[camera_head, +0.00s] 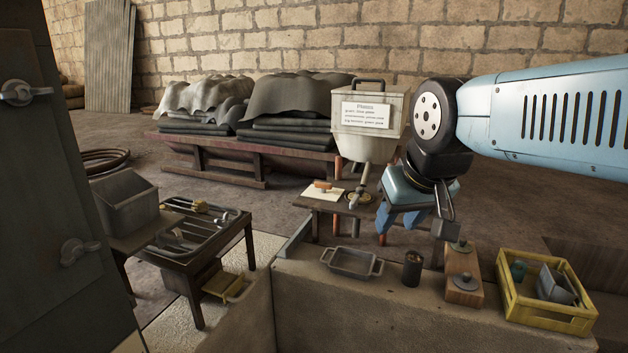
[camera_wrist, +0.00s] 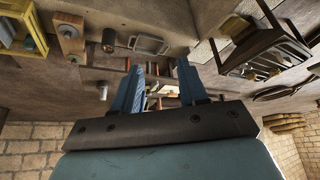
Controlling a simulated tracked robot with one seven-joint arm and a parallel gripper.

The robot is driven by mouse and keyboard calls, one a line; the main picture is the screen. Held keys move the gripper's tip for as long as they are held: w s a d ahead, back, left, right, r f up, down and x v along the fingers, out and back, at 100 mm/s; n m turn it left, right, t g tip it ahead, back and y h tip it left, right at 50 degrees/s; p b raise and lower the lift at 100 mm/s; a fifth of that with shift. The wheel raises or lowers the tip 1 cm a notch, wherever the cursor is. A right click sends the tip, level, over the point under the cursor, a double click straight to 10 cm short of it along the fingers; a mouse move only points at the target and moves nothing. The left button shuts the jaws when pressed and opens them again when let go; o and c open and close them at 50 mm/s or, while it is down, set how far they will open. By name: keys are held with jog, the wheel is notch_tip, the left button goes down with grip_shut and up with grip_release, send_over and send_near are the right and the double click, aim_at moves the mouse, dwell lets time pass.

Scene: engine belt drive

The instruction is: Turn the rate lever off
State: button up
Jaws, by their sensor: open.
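I cannot identify the rate lever with certainty. A pale hopper (camera_head: 368,115) with a written label and a dark top handle stands at the back, right of centre in the head view. A narrow grey spout-like part (camera_head: 357,195) shows below it, over a low dark table (camera_head: 313,202); whether it is a lever, I cannot tell. My gripper (camera_head: 398,220) points down in front of the hopper, to the right of that part. Its two blue fingers are apart and nothing shows between them. The wrist view also shows my gripper (camera_wrist: 160,66) open, against an upside-down scene.
A stone ledge in front holds a metal tray (camera_head: 351,263), a dark cup (camera_head: 412,268), a wooden block with knobs (camera_head: 462,280) and a yellow crate (camera_head: 547,306). A tool table (camera_head: 200,225) stands left. A dark cabinet (camera_head: 55,180) with two grey handles fills the left edge.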

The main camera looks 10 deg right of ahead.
jog(key=shift+o, duration=1.4)
jog(key=shift+w+r, duration=0.15)
jog(key=shift+w, duration=0.05)
jog(key=o, duration=0.7)
jog(key=shift+m, duration=0.8)
jog(key=w+r, duration=0.1)
jog(key=w, duration=0.2)
jog(key=w+r, duration=0.1)
jog(key=w, duration=0.2)
jog(key=w+d+r, duration=0.1)
jog(key=w+r, duration=0.1)
jog(key=w, duration=0.1)
jog(key=shift+w, duration=0.3)
jog(key=m+g+h, duration=0.2)
jog(key=m, duration=0.3)
send_over(322, 183)
jog(key=s+a, duration=0.3)
jog(key=s, duration=0.1)
notch_tip(322, 183, down, 7)
jog(key=x, duration=1.3)
jog(key=shift+s+d+f, duration=0.15)
jog(key=shift+d+f, duration=0.05)
jog(key=shift+d, duration=0.25)
jog(key=shift+a, duration=0.1)
jog(key=c, duration=1)
